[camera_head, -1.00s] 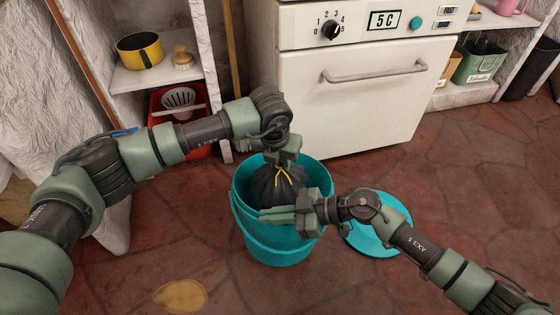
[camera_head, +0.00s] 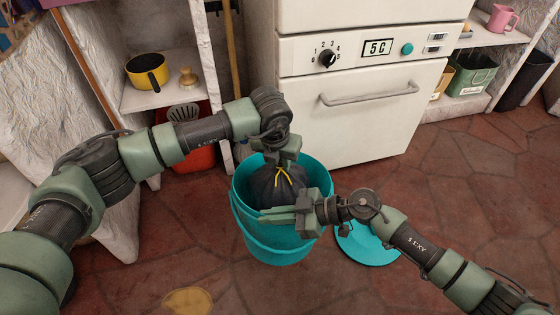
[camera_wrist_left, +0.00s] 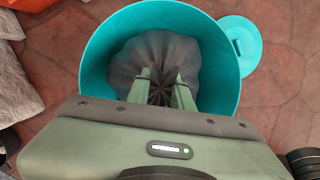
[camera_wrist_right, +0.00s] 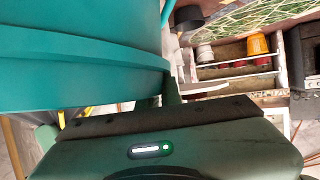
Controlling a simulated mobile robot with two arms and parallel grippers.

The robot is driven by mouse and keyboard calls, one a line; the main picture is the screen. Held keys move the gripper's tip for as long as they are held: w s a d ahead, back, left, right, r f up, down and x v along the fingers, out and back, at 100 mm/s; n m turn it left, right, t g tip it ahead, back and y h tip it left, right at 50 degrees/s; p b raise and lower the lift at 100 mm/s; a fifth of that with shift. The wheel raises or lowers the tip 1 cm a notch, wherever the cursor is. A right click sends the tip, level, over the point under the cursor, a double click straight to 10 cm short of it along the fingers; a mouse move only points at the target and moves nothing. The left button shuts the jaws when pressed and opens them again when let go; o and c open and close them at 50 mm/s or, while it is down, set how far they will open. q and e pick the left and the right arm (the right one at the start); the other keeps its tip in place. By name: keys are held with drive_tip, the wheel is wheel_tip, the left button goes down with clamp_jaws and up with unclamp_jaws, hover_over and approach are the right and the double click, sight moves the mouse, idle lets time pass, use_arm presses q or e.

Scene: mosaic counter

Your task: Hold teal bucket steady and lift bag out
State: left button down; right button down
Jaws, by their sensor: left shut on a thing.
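The teal bucket (camera_head: 262,240) stands upright on the floor in the middle of the head view. A dark bag (camera_head: 268,188) with a yellow tie (camera_head: 283,177) sits inside it. My left gripper (camera_head: 285,157) is above the bucket from the far side. In the left wrist view its fingers (camera_wrist_left: 162,95) are shut on the gathered top of the dark bag (camera_wrist_left: 150,50). My right gripper (camera_head: 285,214) lies level across the bucket's near right rim, its fingers pointing left. In the right wrist view the bucket wall (camera_wrist_right: 70,75) hides much of the fingers, so their opening is unclear.
A teal lid (camera_head: 368,245) lies on the floor just right of the bucket. A white oven (camera_head: 370,125) stands behind. Shelves at the left hold a yellow pot (camera_head: 147,72) and a brush (camera_head: 187,78). A yellowish patch (camera_head: 187,300) marks the floor in front.

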drive_tip(key=shift+w+r, duration=0.1)
drive_tip(key=c, duration=1.5)
unclamp_jaws()
drive_tip(key=shift+c, duration=0.2)
drive_tip(key=v, duration=1.2)
